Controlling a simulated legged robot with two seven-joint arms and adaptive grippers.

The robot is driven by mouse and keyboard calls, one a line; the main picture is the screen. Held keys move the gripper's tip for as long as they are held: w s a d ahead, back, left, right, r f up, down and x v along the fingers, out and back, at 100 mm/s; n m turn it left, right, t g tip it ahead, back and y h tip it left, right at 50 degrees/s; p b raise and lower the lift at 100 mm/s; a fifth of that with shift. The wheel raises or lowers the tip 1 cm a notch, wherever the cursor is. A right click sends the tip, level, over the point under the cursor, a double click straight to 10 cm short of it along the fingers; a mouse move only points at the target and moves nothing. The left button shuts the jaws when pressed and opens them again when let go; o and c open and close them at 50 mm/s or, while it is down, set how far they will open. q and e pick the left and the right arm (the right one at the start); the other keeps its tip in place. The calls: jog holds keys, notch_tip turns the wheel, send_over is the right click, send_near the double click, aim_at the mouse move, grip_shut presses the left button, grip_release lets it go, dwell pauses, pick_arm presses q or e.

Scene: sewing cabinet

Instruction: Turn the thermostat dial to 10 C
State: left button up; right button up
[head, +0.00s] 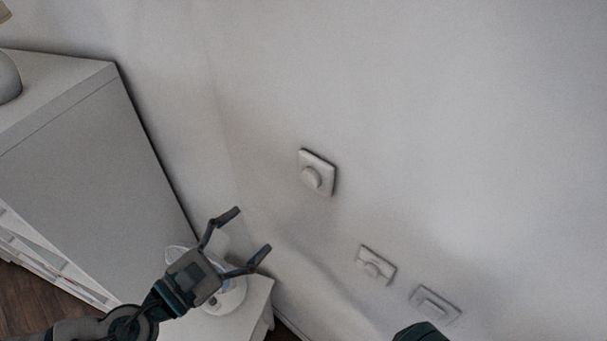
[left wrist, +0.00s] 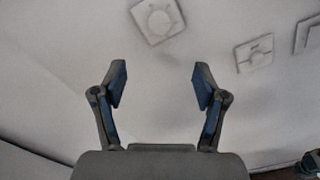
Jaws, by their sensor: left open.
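The thermostat is a white square plate (head: 327,171) with a round dial (head: 312,177) on the white wall. In the left wrist view the dial (left wrist: 159,20) shows at the top, ahead of the fingers and centred between them. My left gripper (head: 254,232) is open and empty, below and left of the thermostat in the head view, and apart from it. It also shows in the left wrist view (left wrist: 160,87). Any markings on the dial are too small to read. A dark part at the bottom edge of the head view may be mine; my right gripper's fingers do not show.
Two more wall plates, a nearer one (head: 376,265) and another (head: 435,304), sit lower right of the thermostat. A grey-white cabinet (head: 95,150) stands at left. A low white table (head: 257,305) with a white object on it is below my left gripper. The wall around the thermostat is clear.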

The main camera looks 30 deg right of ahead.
pick_arm(q)
jog(key=p, duration=0.2)
send_near(309, 182)
jog(key=x, duration=0.2)
jog(key=p+x, duration=0.2)
jog(key=x, duration=0.1)
jog(key=shift+w+d+r, duration=0.15)
jog(key=shift+w+r, duration=0.05)
jog(key=shift+w, duration=0.2)
jog(key=x, duration=0.3)
jog(key=shift+s+d+f, duration=0.2)
jog(key=shift+d, duration=0.25)
jog(key=shift+a, duration=0.45)
jog(key=c, duration=0.7)
jog(key=shift+r, duration=0.1)
jog(key=c, duration=0.4)
jog(key=shift+c, duration=0.3)
jog(key=shift+n, duration=0.3)
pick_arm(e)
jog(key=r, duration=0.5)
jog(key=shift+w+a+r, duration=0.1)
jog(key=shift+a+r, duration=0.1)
